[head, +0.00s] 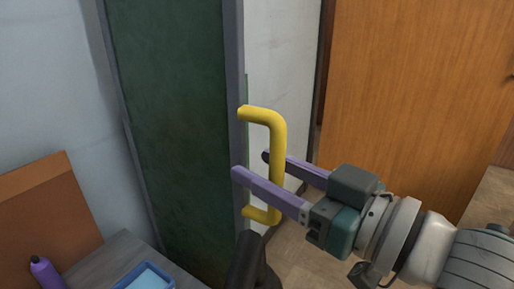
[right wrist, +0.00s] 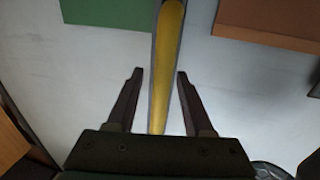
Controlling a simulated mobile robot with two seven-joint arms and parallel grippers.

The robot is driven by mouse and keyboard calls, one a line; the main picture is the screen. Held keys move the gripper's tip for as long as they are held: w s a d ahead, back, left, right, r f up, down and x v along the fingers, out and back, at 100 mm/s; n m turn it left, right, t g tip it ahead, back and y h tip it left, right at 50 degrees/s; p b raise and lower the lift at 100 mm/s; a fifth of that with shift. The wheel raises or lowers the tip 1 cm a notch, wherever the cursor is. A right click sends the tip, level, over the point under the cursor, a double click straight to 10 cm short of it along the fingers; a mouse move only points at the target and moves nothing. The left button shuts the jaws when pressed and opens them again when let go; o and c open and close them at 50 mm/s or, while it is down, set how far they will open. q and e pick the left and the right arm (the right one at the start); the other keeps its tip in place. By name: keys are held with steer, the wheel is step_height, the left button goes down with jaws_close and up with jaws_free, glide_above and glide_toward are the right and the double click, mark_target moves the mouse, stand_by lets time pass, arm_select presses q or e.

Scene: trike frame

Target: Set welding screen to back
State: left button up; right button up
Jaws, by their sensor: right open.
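The welding screen (head: 170,120) is a dark green panel in a grey frame, standing upright left of centre in the head view. A yellow C-shaped handle (head: 279,150) sticks out from its right edge. My right gripper (head: 251,164) is open, with its two purple fingers on either side of the handle's upright bar. In the right wrist view the yellow handle (right wrist: 168,70) runs between the open fingers (right wrist: 158,75), with a gap visible on each side. My left gripper is not in view.
A grey bench (head: 118,252) at lower left holds a blue tray (head: 146,278) and a purple bottle (head: 44,272). A brown board (head: 50,215) leans on the wall there. An orange wooden door (head: 415,90) stands behind at right. Some floor shows below the handle.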

steer(key=v, duration=0.8)
